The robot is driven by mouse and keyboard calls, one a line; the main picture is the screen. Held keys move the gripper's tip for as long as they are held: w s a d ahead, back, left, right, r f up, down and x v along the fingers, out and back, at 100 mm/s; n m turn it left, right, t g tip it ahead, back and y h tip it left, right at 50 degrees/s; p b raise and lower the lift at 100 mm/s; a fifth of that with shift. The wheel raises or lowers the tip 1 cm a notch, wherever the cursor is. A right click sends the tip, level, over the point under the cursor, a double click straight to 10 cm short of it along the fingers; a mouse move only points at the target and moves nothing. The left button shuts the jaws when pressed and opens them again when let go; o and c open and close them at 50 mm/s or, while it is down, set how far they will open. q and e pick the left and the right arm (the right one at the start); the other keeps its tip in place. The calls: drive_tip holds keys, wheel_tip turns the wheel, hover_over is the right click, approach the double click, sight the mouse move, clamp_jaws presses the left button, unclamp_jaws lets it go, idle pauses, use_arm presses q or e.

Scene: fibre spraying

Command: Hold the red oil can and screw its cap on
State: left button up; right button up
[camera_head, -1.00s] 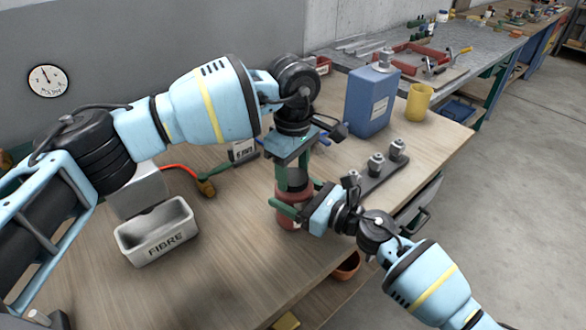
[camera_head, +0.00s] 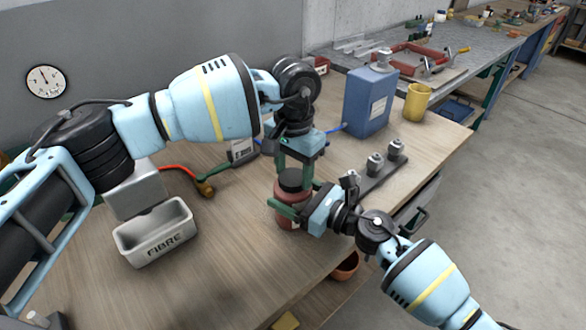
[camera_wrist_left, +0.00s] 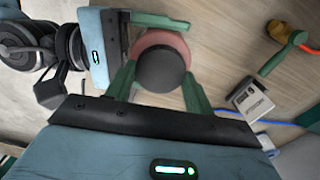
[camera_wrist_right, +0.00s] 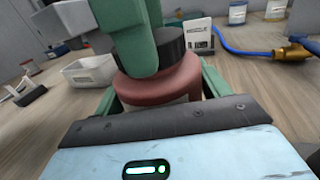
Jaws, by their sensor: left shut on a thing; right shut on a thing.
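The red oil can (camera_head: 289,208) stands upright near the table's front edge. My right gripper (camera_head: 287,198) is shut around its body from the right side; the can also shows in the right wrist view (camera_wrist_right: 160,82). The black cap (camera_head: 291,178) sits at the can's top, seen from above in the left wrist view (camera_wrist_left: 160,68). My left gripper (camera_head: 294,174) reaches down from above and is shut on the cap, a finger on either side. In the right wrist view a left finger hides part of the cap. The can's neck and thread are hidden.
A blue jug (camera_head: 371,102) and a yellow cup (camera_head: 417,102) stand behind to the right. A rack with several grey fittings (camera_head: 380,172) lies close to my right gripper. A white FIBRE bin (camera_head: 158,238) and a red hose (camera_head: 180,168) are at left.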

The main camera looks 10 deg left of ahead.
use_arm(q)
drive_tip(key=m, duration=0.2)
drive_tip(key=shift+m, duration=0.4)
drive_tip(key=o, duration=0.9)
drive_tip(key=shift+o, duration=0.2)
drive_tip(key=shift+r, duration=0.1)
drive_tip(key=shift+r, duration=2.15)
drive_tip(key=shift+c, duration=0.4)
